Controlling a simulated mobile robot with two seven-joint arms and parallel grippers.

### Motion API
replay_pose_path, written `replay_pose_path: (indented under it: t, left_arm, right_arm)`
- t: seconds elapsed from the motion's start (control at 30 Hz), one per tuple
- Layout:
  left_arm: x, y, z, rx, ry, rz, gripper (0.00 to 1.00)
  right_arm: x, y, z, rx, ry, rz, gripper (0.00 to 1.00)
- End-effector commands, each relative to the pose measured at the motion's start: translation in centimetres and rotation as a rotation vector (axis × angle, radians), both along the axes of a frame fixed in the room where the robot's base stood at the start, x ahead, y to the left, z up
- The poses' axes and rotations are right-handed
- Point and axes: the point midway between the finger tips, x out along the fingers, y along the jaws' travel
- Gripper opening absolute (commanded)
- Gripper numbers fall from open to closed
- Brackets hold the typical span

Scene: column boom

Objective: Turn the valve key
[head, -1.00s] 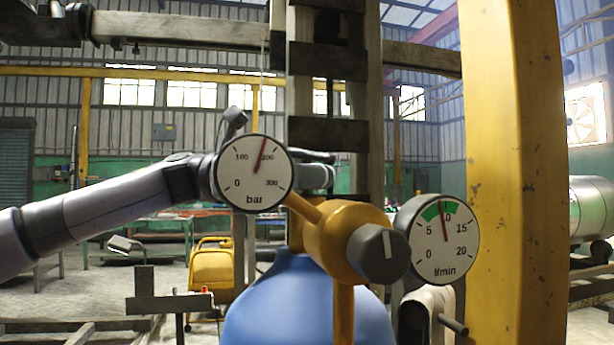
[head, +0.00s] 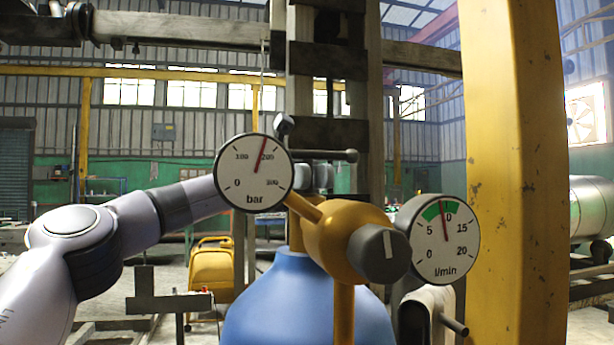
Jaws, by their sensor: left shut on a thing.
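The valve key (head: 325,154) shows as a thin grey bar with a rounded end, behind and right of the bar gauge, above the blue cylinder (head: 290,300). My left arm comes in from the left and passes behind the gauge. My left gripper (head: 318,177) shows only in part just below the bar, shut on the valve key; the gauge hides most of the hold. A brass-coloured regulator (head: 335,235) with a dark knob (head: 379,253) stands in front of the cylinder's top. My right gripper is out of view.
The bar gauge (head: 253,173) reads a little under 200. The flow gauge (head: 440,238) has its needle near 10, in the green band. A yellow post (head: 510,170) rises at right. A dark metal stand (head: 165,303) is at lower left, a yellow cart (head: 211,272) behind.

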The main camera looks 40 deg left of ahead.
Motion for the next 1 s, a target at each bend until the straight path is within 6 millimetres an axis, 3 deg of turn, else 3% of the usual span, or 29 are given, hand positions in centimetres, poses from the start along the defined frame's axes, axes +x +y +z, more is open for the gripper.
replay_pose_path:
  t: [0.6,0.63,0.67,1.0]
  left_arm:
    - [0.0,-0.07,-0.14,0.006,0.002,-0.038,0.0]
    - [0.0,-0.07,-0.14,0.006,0.002,-0.038,0.29]
    - [0.0,-0.07,-0.13,0.006,0.002,-0.038,0.35]
    - [0.0,-0.02,-0.06,0.003,0.002,-0.036,0.35]
  right_arm:
    - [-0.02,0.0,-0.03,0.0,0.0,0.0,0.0]
    - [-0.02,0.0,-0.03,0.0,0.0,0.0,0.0]
    - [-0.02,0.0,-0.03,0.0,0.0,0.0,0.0]
    - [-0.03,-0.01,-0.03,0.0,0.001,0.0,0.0]
